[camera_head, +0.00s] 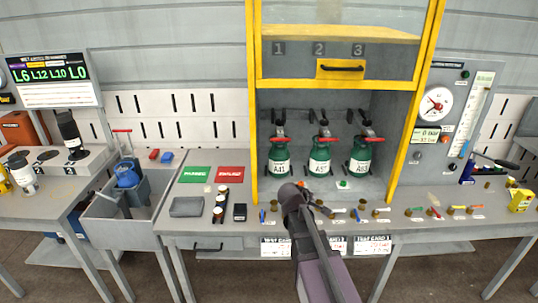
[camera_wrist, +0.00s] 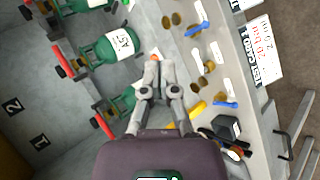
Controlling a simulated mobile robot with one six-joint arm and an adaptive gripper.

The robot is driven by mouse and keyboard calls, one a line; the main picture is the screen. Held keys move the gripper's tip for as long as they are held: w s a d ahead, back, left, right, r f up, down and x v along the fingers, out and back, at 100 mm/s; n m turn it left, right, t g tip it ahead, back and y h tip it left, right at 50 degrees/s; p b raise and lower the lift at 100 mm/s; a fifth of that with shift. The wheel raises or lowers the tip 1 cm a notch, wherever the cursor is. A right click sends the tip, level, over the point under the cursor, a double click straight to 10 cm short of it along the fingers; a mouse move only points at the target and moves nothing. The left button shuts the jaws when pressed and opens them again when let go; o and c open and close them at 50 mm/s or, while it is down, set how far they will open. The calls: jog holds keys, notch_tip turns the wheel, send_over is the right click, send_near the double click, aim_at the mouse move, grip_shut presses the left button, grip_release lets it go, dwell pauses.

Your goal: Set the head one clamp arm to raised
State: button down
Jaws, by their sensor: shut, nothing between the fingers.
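The three-head cabinet holds green cylinders below the numbers 1, 2 and 3. Head one is leftmost, with cylinder A41 (camera_head: 279,160) under it. Its clamp arm has a red handle (camera_head: 279,136) lying across the cylinder's top, seemingly down like the other two. In the wrist view this red handle (camera_wrist: 103,126) shows at lower left, beside the partly hidden cylinder. My gripper (camera_head: 291,190) is in front of the cabinet, below and in front of A41, apart from the clamp. In the wrist view my gripper (camera_wrist: 153,64) has its fingers together, empty.
Cylinders A5 (camera_head: 320,156) and A63 (camera_head: 361,157) stand right of A41. Small fittings and coloured tools lie along the bench's front edge. Green and red cards (camera_head: 195,174) lie left of the cabinet. A yellow-framed guard with a drawer handle (camera_head: 341,68) hangs above the heads.

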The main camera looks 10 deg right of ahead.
jog(key=w+a+n+t+y+b, duration=0.2)
jog(key=w+a+n+t+b, duration=0.3)
jog(key=w+n, duration=0.5)
jog(key=w+a+n+t+y+b, duration=0.2)
jog(key=w+a+n+t+b, duration=0.4)
jog(key=w+a+n, duration=0.3)
jog(key=w+n, duration=0.1)
jog(key=n, duration=0.3)
jog(key=shift+w+r, duration=0.3)
jog(key=shift+d, duration=0.1)
jog(key=w+d+r+p, duration=0.2)
jog(key=w+r+p, duration=0.2)
jog(key=w, duration=0.6)
jog(key=shift+w+d+r, duration=0.15)
jog(key=shift+w+d, duration=0.1)
jog(key=shift+w, duration=0.05)
jog(key=shift+r, duration=0.1)
